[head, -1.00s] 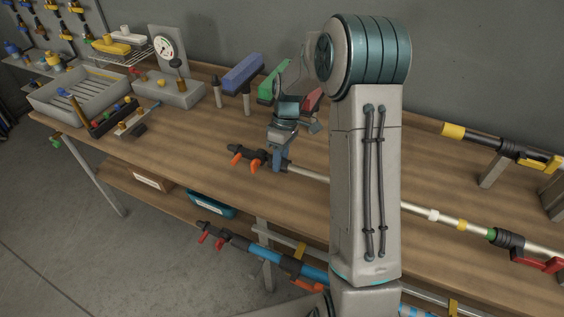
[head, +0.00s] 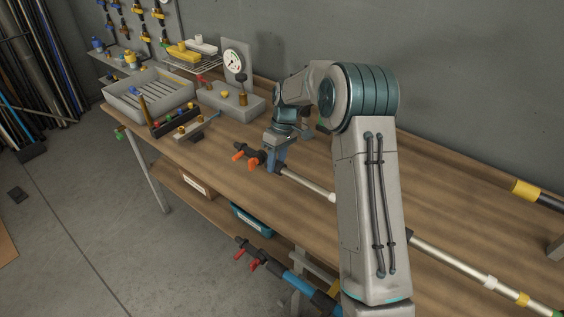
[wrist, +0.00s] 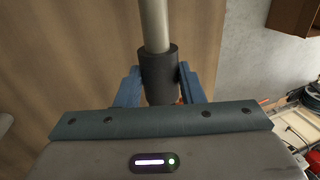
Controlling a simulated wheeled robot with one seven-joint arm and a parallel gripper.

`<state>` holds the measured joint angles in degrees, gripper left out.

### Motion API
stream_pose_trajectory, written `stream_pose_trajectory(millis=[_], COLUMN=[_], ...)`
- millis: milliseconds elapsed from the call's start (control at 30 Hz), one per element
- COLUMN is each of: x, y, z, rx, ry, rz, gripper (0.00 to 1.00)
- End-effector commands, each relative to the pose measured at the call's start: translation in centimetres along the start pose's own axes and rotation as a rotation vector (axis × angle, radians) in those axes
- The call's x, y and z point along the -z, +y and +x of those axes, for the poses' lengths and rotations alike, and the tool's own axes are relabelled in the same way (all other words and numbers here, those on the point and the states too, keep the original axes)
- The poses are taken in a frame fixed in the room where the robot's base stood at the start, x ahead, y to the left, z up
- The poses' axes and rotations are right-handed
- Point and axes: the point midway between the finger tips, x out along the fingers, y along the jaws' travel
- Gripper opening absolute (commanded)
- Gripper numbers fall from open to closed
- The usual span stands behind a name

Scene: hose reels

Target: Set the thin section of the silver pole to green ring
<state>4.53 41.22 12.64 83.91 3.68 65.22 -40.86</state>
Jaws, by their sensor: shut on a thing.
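The silver pole (head: 440,253) runs across the bench, its middle hidden behind my arm. Its left end has a black fitting with orange levers (head: 254,161). To the right on the pole are a white ring (head: 490,283) and a yellow ring (head: 522,299).
A grey tray (head: 113,98), a gauge stand (head: 238,68) and a black rack of small parts (head: 168,127) stand at the bench's left end. A blue pole (head: 294,285) lies below the bench's front edge. A yellow-tipped black bar (head: 526,190) is at right. The bench behind the pole is partly clear.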

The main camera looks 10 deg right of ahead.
Motion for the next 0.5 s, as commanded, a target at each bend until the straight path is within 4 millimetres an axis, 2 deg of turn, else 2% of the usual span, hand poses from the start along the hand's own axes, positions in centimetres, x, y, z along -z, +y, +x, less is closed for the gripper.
stream_pose_trajectory(millis=[233, 267, 333, 500], x=[0.03, 0.02, 0.02, 0.01], y=[0.03, 0.04, 0.04, 0.03], z=[-0.08, -0.08, -0.08, -0.05], rx=[-0.003, -0.003, -0.003, -0.002], ry=[0.001, 0.001, 0.001, 0.001], rz=[-0.001, -0.001, -0.001, -0.001], gripper=[0.0, 0.38, 0.57, 0.57])
